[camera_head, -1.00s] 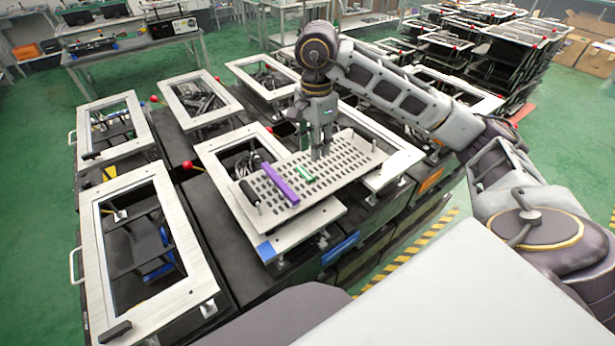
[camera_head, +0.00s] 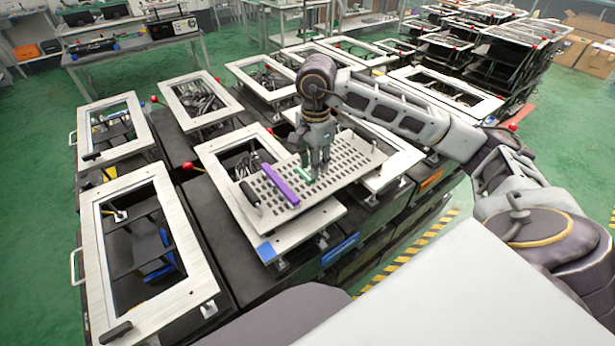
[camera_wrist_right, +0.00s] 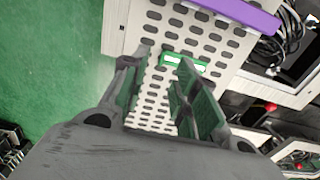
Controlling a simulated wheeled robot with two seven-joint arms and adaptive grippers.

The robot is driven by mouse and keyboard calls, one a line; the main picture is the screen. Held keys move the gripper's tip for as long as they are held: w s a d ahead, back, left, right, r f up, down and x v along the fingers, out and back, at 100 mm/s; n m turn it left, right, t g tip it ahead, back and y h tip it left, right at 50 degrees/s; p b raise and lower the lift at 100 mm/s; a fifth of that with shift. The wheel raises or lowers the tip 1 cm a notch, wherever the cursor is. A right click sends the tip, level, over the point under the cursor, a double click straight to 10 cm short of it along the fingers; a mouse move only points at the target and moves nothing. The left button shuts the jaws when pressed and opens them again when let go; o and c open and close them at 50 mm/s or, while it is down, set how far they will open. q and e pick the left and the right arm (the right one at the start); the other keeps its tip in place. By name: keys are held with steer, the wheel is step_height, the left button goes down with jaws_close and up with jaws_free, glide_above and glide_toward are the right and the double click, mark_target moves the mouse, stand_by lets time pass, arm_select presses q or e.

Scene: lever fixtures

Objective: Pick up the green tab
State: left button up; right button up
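The green tab (camera_head: 302,174) is a small flat green piece lying on a pale perforated plate (camera_head: 345,167). My right gripper (camera_head: 316,176) points down just right of the tab, low over the plate, and partly covers the tab's end. In the right wrist view the tab (camera_wrist_right: 186,61) lies just beyond the fingertips, closer to the right finger's tip. The fingers of my right gripper (camera_wrist_right: 161,58) are apart with nothing between them but a view of the plate. I cannot tell whether a finger touches the plate. My left gripper is not in view.
A purple bar (camera_head: 280,185) lies on the plate left of the tab. A black upright handle (camera_head: 249,193) stands at the plate's left end. Framed lever fixtures (camera_head: 150,250) surround the plate, with a red-knobbed lever (camera_head: 188,165) at the left.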

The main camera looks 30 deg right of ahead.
mark_target(305, 173)
steer(key=shift+f, duration=0.15)
steer(key=shift+a+f+p, duration=0.1)
steer(key=shift+f+p, duration=0.25)
steer(key=shift+f, duration=0.95)
step_height(305, 173, down, 2)
steer(key=shift+w, duration=0.1)
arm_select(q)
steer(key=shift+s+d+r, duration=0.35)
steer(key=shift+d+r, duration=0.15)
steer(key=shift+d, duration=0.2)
arm_select(e)
steer(key=shift+f, duration=0.15)
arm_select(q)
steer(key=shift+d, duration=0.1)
arm_select(e)
steer(key=c, duration=0.6)
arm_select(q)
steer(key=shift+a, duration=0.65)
arm_select(e)
jaws_close()
